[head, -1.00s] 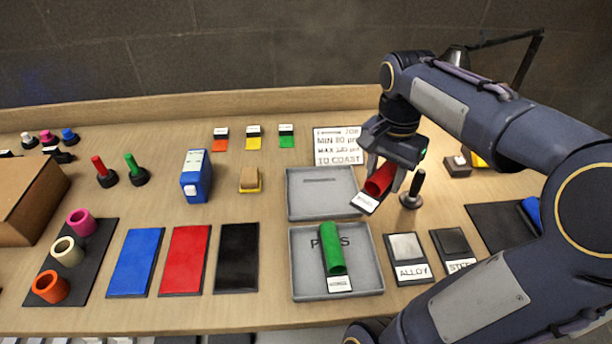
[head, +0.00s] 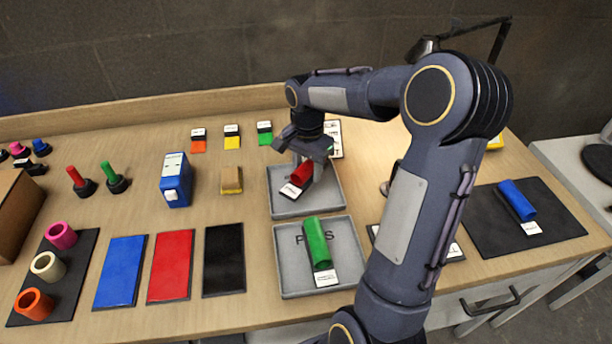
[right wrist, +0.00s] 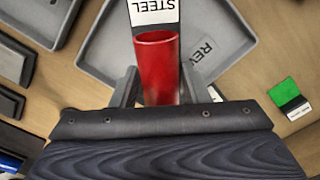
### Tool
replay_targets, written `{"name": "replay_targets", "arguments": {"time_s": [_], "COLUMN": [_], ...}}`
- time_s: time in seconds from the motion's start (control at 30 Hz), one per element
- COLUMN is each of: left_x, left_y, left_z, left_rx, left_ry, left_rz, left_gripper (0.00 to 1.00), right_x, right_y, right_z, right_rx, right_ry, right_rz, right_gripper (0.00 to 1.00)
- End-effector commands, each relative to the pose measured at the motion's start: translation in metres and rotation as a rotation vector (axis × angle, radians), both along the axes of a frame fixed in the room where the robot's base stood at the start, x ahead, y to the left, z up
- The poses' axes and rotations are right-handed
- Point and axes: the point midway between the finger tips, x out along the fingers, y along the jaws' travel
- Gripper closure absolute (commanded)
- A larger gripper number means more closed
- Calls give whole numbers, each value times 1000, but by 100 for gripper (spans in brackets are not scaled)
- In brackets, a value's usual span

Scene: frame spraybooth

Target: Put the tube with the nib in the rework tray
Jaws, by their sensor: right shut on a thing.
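The red tube (head: 302,173) with a white label card is in my right gripper (head: 306,168), over the upper grey tray (head: 331,203). In the right wrist view the red tube (right wrist: 158,62) sits between the two fingers, and its card (right wrist: 155,10) reads "STEEL". The tray in the right wrist view (right wrist: 110,42) bears lettering starting "REV", partly hidden. I cannot tell whether the tube touches the tray floor. No nib can be made out on the tube. A green tube (head: 316,240) with a card lies in the lower tray (head: 289,277), marked "PASS". My left gripper is out of view.
A blue tube (head: 517,199) lies on a dark mat (head: 482,231) at right. Blue (head: 121,271), red (head: 171,265) and black (head: 224,259) panels lie left of the trays. A blue boxy device (head: 175,182) stands behind them. My right arm hides part of the right side.

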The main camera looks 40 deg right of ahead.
Motion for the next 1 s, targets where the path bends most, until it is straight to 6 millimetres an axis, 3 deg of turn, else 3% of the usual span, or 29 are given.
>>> {"name": "replay_targets", "arguments": {"time_s": [0.3,0.67,0.7,0.83,1.0], "left_x": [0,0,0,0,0], "left_y": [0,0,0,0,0], "left_z": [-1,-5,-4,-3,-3], "left_rx": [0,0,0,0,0], "left_ry": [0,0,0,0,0], "left_rz": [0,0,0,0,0], "left_gripper": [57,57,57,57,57], "right_x": [4,4,4,4,4], "right_y": [1,1,1,1,1], "right_z": [-36,-41,-40,-39,-39], "right_rx": [1,1,1,1,1], "right_ry": [1,0,0,0,0], "right_rz": [1,1,0,0,0], "right_gripper": [85,85,55,38,37]}}
